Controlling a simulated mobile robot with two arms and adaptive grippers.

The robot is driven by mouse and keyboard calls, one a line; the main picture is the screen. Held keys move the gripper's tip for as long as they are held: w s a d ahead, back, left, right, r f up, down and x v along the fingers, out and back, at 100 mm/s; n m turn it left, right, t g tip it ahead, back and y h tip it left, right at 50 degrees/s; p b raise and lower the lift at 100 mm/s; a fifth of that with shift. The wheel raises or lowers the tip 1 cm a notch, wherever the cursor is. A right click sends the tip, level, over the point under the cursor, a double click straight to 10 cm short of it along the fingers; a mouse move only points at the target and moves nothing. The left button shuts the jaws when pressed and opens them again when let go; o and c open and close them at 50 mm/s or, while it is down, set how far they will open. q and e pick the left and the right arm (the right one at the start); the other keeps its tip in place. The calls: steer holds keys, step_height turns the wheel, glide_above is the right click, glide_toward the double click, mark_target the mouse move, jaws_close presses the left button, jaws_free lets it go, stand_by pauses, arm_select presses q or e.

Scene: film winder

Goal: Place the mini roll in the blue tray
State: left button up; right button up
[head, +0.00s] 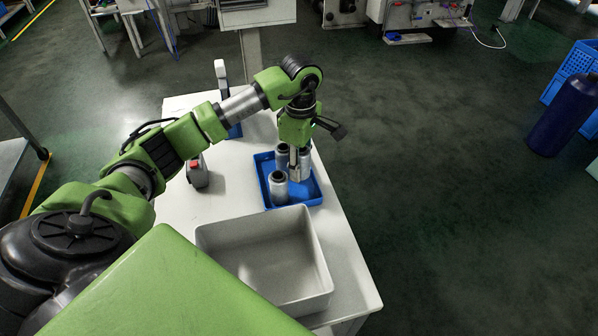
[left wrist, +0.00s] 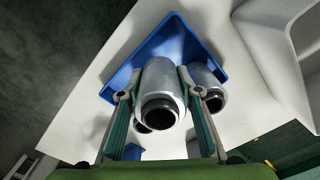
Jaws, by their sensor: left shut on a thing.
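The blue tray (head: 312,191) sits on the white table; its corner and floor also show in the left wrist view (left wrist: 178,38). My left gripper (head: 295,166) points down over the tray, shut on a silver-grey mini roll (left wrist: 162,82) with a dark core. The held roll stands about upright between the two fingers (left wrist: 160,112); I cannot tell whether it touches the tray floor. Another roll (head: 279,190) stands at the tray's front left and shows beside the right finger in the wrist view (left wrist: 212,88). A third roll (head: 282,156) stands behind, partly hidden. My right gripper is out of view.
An open grey bin (head: 265,262) stands on the table just in front of the tray. A small grey device with a red part (head: 196,172) lies left of the tray. A blue-based item (head: 234,131) stands behind it. The table's right edge is close to the tray.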

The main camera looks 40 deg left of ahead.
arm_select(q)
steer(key=shift+f, duration=0.7)
step_height(320, 180, down, 2)
steer(key=shift+f+p, duration=0.15)
steer(key=shift+p, duration=0.35)
steer(key=shift+f, duration=0.35)
steer(key=o, duration=0.8)
steer(key=shift+o, duration=0.3)
arm_select(e)
steer(key=shift+w+d+r, duration=0.3)
steer(key=shift+w+r, duration=0.1)
steer(key=shift+w, duration=0.2)
